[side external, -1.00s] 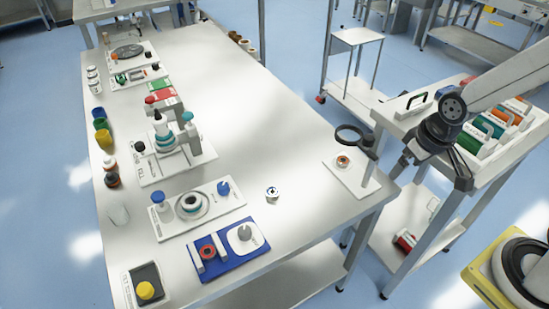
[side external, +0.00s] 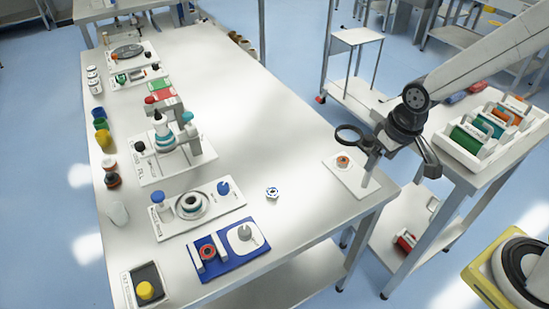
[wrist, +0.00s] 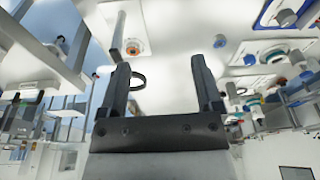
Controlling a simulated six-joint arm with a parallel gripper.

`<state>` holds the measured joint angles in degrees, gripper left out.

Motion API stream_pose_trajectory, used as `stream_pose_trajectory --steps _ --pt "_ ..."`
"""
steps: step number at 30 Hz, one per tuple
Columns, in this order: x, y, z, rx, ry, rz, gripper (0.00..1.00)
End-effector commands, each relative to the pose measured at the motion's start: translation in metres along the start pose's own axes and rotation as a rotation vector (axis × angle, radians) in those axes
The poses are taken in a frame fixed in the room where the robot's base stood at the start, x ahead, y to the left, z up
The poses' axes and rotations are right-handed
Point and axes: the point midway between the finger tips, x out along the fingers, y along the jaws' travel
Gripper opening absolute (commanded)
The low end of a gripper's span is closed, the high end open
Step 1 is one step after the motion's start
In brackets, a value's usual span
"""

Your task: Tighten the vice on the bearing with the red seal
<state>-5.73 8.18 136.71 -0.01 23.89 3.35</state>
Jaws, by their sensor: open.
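The bearing with the red seal (side external: 208,252) sits between two pale jaws on the blue vice base (side external: 236,262), at the front of the long white table in the side view. A round white plate with a grey handle (side external: 244,233) is on the right part of the vice. My gripper (side external: 405,168) is far to the right of the vice, above the table's right corner, near the magnifier stand. In the wrist view my gripper (wrist: 160,64) has its two fingers wide apart with nothing held between them. The red seal is not clear in the wrist view.
A magnifier (side external: 350,136) on a post stands near my gripper, with a copper-coloured ring (side external: 343,161) on its plate. A small bearing (side external: 272,192) lies loose mid-table. A press plate (side external: 220,208) with blue knobs is behind the vice.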

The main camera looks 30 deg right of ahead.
Motion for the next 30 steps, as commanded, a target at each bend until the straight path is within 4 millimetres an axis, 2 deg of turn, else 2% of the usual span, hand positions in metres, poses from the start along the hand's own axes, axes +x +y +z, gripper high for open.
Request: stream_pose_trajectory --steps 6,15,24,30 --pt "0.021 -0.05 -0.045 -0.053 -0.046 -0.017 0.84" --pt "0.058 -0.135 -0.086 -0.119 -0.11 -0.026 0.84" --pt "0.1 -0.227 -0.095 -0.186 -0.167 -0.02 0.84" --pt "0.119 -0.268 -0.089 -0.214 -0.191 -0.012 0.84"
